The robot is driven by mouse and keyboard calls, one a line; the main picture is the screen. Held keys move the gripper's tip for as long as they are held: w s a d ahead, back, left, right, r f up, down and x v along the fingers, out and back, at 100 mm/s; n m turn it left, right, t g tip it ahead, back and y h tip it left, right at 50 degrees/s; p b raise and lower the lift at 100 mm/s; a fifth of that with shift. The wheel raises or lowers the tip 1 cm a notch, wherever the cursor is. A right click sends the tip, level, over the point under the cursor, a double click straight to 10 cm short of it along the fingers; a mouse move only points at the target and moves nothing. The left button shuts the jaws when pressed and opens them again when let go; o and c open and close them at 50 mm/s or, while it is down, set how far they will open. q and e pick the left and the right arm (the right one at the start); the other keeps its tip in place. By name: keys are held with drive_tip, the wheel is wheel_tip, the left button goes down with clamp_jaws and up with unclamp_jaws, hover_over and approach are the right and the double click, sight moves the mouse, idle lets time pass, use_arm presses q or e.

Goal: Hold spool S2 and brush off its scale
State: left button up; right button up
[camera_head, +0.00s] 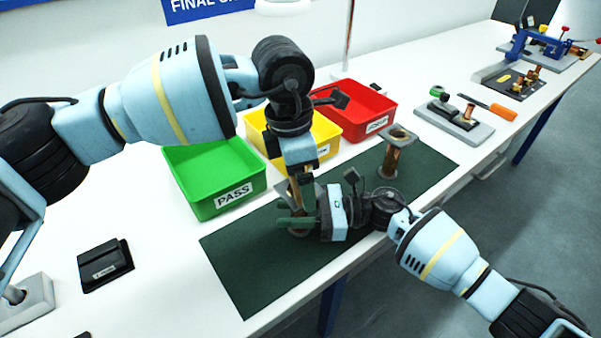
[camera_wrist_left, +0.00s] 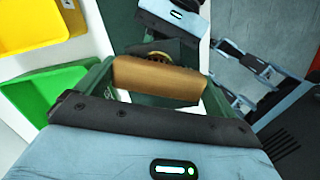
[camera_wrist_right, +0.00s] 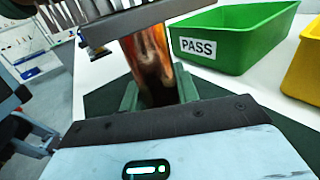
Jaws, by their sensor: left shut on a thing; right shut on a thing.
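My right gripper (camera_head: 306,222) is shut on a copper spool, whose copper pipe (camera_wrist_right: 150,65) stands between the fingers in the right wrist view. In the head view the spool, with a grey square flange (camera_head: 283,188), is largely hidden by both grippers; its label cannot be read. My left gripper (camera_head: 298,182) points down above it, shut on a brush with a brown wooden handle (camera_wrist_left: 160,82). Grey bristles (camera_wrist_right: 62,14) show close to the spool's top in the right wrist view. Whether they touch the pipe is unclear.
A second copper spool (camera_head: 393,158) stands on the dark green mat (camera_head: 245,270), right of my grippers. Green PASS (camera_head: 230,203), yellow (camera_head: 325,133) and red (camera_head: 372,112) bins stand behind. A black block (camera_head: 104,265) lies left. The mat's front left is clear.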

use_arm(q)
drive_tip(key=shift+w+a, duration=0.1)
drive_tip(key=shift+w, duration=0.4)
drive_tip(key=shift+w+a, duration=0.15)
drive_tip(key=shift+w, duration=0.45)
drive_tip(key=shift+r, duration=3.55)
